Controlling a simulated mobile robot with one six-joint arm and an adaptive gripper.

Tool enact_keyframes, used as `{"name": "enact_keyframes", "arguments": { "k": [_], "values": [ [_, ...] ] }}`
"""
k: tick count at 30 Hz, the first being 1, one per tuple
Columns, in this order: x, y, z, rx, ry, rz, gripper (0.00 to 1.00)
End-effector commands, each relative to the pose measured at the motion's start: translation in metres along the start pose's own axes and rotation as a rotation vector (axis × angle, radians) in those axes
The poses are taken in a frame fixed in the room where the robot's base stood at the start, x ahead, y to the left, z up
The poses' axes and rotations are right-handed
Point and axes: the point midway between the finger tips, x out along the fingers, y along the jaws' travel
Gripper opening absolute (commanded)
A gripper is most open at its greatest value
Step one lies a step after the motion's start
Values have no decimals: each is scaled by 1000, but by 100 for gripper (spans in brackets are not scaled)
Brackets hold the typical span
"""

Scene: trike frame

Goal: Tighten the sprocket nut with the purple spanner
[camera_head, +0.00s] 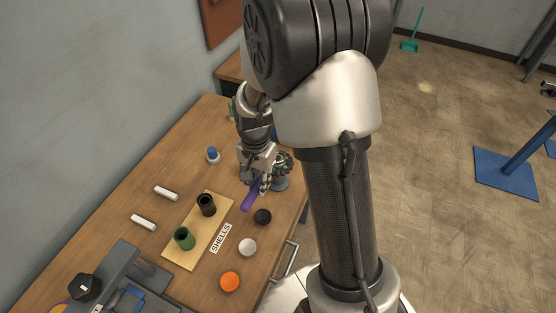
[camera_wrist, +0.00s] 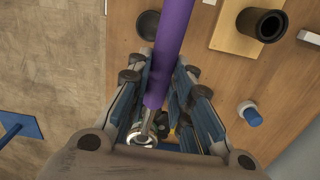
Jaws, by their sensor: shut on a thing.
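My gripper (camera_head: 257,180) is shut on the purple spanner (camera_head: 250,199) over the bench, near its right edge. In the wrist view the spanner's purple handle (camera_wrist: 173,45) runs between the fingers of my gripper (camera_wrist: 160,78). Its metal shank and ring-like head (camera_wrist: 143,137) lie low between the fingers. A dark, toothed round part (camera_head: 285,161), seemingly the sprocket, stands on a grey base (camera_head: 281,184) right beside my gripper. The nut is hidden, so I cannot tell whether the spanner head is on it.
The wooden bench (camera_head: 185,165) holds a board (camera_head: 214,227) with a black and a green cup, and a "SHELLS" label. A wall borders the left.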

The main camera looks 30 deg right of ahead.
Motion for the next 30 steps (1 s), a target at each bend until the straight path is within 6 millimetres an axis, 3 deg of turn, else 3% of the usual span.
{"name": "enact_keyframes", "arguments": {
  "k": [22,30],
  "values": [
    [-21,0,0,0,1,-1,0],
    [-41,0,1,0,1,-2,0]
  ]
}}
